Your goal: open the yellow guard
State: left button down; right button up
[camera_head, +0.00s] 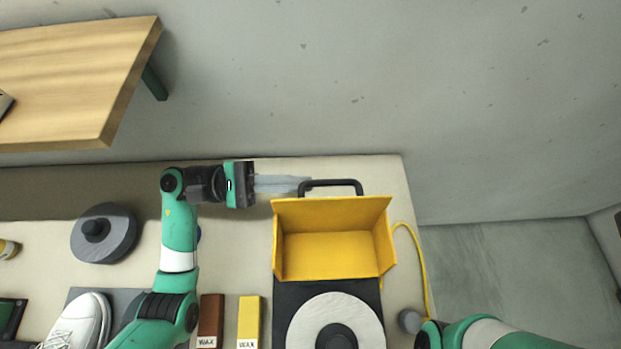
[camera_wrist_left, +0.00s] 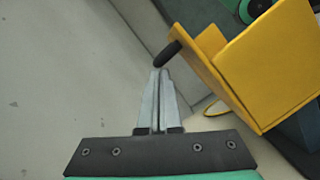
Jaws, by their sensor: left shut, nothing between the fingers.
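The yellow guard (camera_head: 330,255) stands behind the pale round wheel (camera_head: 305,325) on its dark base, its hollow side facing the head camera. The wheel in front is uncovered. A black handle (camera_head: 332,183) is at the guard's far edge. My left gripper (camera_head: 308,184) is shut and empty, its fingertips by the handle's left end. In the left wrist view the closed fingertips (camera_wrist_left: 159,73) are just short of the black handle (camera_wrist_left: 167,54), with the yellow guard (camera_wrist_left: 270,65) to the right. I cannot tell whether they touch. My right gripper is not in view.
A brown block (camera_head: 210,318) and a yellow block (camera_head: 249,318), both labelled wax, lie left of the wheel. A white shoe (camera_head: 80,322) and a grey disc (camera_head: 103,233) are further left. A wooden shelf (camera_head: 75,80) juts out at upper left. A yellow cable (camera_head: 420,262) runs right of the guard.

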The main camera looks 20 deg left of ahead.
pick_arm(q)
jog(key=b+v, duration=0.1)
jog(key=v, duration=0.7)
jog(key=shift+a, duration=0.3)
